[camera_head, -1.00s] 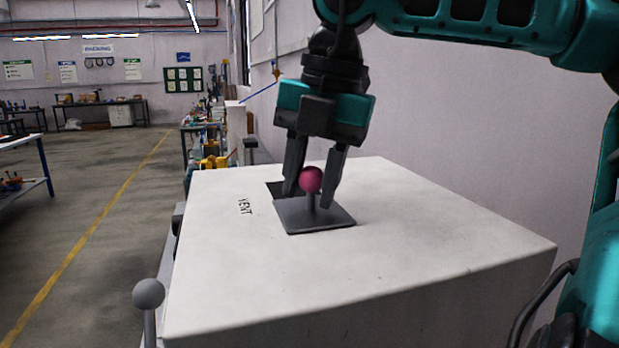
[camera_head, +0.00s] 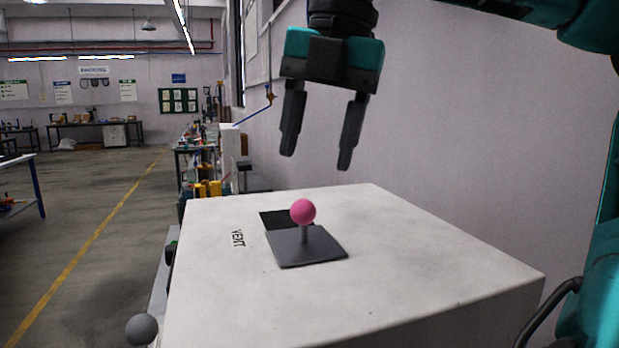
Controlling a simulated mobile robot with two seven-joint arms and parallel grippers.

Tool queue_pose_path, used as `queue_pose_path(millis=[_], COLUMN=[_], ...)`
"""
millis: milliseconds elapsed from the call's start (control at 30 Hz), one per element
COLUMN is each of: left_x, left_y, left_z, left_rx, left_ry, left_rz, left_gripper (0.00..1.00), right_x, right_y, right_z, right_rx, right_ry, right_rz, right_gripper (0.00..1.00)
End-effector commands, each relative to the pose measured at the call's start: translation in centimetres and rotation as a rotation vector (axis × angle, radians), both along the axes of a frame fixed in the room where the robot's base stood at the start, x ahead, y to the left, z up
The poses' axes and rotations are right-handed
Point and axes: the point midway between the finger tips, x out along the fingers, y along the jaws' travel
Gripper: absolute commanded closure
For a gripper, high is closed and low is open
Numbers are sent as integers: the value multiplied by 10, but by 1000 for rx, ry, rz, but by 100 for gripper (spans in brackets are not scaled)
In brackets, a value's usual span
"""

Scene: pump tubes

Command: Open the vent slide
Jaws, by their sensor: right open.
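The vent slide is a dark grey square plate (camera_head: 312,251) on top of a white box (camera_head: 390,285). A short post with a pink ball knob (camera_head: 302,212) stands upright on it. A black opening (camera_head: 273,219) shows beside the plate's far left edge, partly uncovered. My left gripper is not in view.
A grey ball-topped lever (camera_head: 142,329) stands at the box's front left corner. A plain wall rises close behind the box on the right. The floor at left is open, with a yellow line (camera_head: 90,245) and workbenches farther back.

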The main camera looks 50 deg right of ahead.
Motion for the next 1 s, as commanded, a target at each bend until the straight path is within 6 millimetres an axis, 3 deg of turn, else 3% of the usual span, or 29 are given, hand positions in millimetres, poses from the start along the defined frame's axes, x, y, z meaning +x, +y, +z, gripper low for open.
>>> queue_pose_path(millis=[100,300,1000], left_x=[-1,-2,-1], left_y=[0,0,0], left_z=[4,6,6], left_rx=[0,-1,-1], left_ry=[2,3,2], left_rz=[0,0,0], left_gripper=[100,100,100], right_x=[-3,-7,-7], right_y=[-2,-3,-3], right_z=[22,37,38], right_rx=[-1,0,0], right_ry=[-2,1,1], right_rz=[-2,0,1], right_gripper=[43,43,43])
